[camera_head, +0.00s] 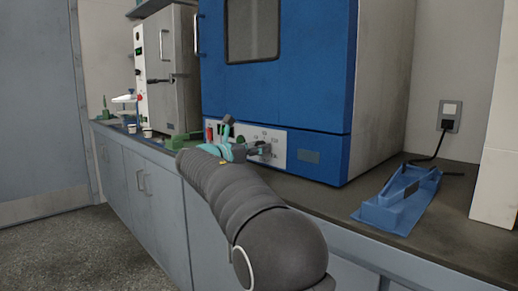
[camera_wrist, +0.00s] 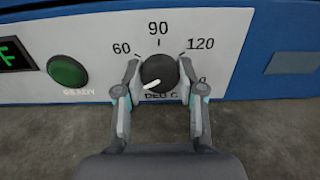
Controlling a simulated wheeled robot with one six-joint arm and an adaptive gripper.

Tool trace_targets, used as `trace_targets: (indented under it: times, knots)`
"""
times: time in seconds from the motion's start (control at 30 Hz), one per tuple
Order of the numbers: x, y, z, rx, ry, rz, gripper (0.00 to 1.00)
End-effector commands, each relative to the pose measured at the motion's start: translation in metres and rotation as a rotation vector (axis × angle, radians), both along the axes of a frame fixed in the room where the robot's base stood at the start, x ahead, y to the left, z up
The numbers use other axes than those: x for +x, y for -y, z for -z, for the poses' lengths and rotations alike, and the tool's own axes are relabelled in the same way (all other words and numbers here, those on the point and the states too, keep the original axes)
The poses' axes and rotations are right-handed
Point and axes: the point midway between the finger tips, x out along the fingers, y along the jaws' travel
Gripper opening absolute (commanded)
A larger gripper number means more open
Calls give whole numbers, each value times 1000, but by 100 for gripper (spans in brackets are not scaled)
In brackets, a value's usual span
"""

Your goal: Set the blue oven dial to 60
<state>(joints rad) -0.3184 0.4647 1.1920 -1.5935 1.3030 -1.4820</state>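The black round oven dial (camera_wrist: 160,72) sits on the white front panel of the blue oven (camera_head: 270,90). In the wrist view its white pointer aims to the lower left, below the 60 mark (camera_wrist: 121,48). The marks 90 and 120 show above and to the upper right. My gripper (camera_wrist: 160,70) has one finger at each side of the dial, very close to its edges; I cannot tell whether they touch it. In the head view my gripper (camera_head: 262,150) is at the panel, and it and my arm hide the dial.
A green round button (camera_wrist: 67,70) and a green-lit display (camera_wrist: 14,52) are left of the dial. A blue stand (camera_head: 400,200) lies on the dark counter to the right. A grey oven-like cabinet (camera_head: 172,70) stands to the left. The counter between the oven and blue stand is clear.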

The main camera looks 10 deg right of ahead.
Motion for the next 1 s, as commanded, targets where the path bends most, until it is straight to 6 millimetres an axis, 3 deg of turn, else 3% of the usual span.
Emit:
trace_targets:
  times: [0.03,0.47,1.0]
  knots:
    - [0,7,-1,-1,1,-1,4]
    - [1,0,-1,61,95,-3,4]
    - [2,-3,0,329,494,-8,4]
